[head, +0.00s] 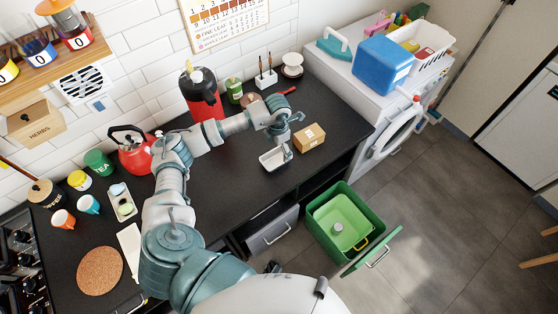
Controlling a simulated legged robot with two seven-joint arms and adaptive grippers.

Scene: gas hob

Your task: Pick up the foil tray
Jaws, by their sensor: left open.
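The foil tray (272,161) is a small silver rectangular tray on the dark counter, near its front edge and left of a brown box. My left gripper (286,149) reaches down from the end of my left arm to the tray's right side. Its fingers are open, at or just above the tray's right rim. I cannot tell whether they touch it. My right gripper is not clearly in view.
A brown box (310,138) stands close to the gripper's right. A red pump flask (203,95) and a green can (234,89) stand behind. An open green drawer bin (345,222) sticks out below the counter edge. Bare counter (225,185) lies left of the tray.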

